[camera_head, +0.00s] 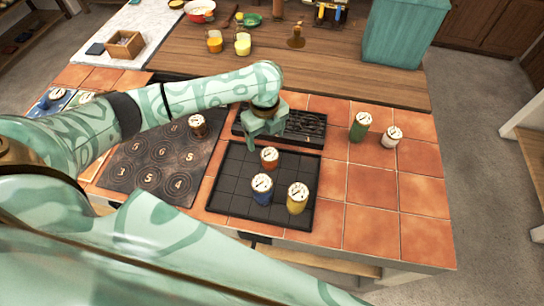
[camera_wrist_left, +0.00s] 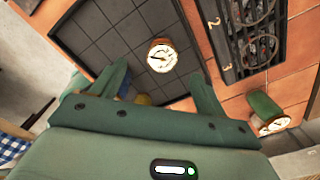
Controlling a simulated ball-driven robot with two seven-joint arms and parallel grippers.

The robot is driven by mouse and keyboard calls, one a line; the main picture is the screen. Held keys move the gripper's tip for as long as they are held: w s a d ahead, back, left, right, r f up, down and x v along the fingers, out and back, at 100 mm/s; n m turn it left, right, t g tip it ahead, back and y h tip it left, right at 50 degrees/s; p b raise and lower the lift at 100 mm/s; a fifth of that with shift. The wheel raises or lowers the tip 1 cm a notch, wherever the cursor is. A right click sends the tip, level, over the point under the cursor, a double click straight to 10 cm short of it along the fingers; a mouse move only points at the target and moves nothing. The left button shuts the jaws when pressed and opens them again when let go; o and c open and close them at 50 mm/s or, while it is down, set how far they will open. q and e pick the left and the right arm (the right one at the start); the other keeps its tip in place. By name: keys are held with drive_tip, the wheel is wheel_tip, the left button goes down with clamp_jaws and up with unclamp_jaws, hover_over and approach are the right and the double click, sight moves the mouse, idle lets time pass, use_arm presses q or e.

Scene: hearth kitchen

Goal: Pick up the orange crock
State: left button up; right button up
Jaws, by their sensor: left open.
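The orange crock (camera_head: 269,158), a small round jar with a white dial-like lid, stands upright at the back of the black gridded tray (camera_head: 232,193). My left gripper (camera_head: 264,138) is open, above and just behind it in the head view. In the left wrist view the orange crock (camera_wrist_left: 162,56) shows beyond and between the spread fingers (camera_wrist_left: 160,72), with nothing held. I cannot tell the exact height gap. A blue crock (camera_head: 262,187) and a yellow crock (camera_head: 297,198) stand in front of it on the tray. My right gripper is not in view.
A black grate (camera_head: 303,127) lies behind the tray. A green crock (camera_head: 360,125) and a white crock (camera_head: 391,136) stand to the right. A brown crock (camera_head: 198,124) stands on the numbered dark panel (camera_head: 150,165). The orange tiles (camera_head: 375,205) at the right front are clear.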

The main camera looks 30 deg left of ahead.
sight(270, 154)
use_arm(q)
wheel_tip(270, 154, down, 6)
drive_tip(key=shift+w+b, duration=0.1)
drive_tip(key=shift+b, duration=0.8)
drive_tip(key=shift+f, duration=0.4)
drive_tip(key=f+b, duration=0.1)
drive_tip(key=f, duration=0.1)
drive_tip(key=d+f+b, duration=0.1)
drive_tip(key=f, duration=0.2)
drive_tip(key=shift+b, duration=0.35)
drive_tip(key=shift+r, duration=0.1)
drive_tip(key=c, duration=1.2)
drive_tip(key=shift+r, duration=0.1)
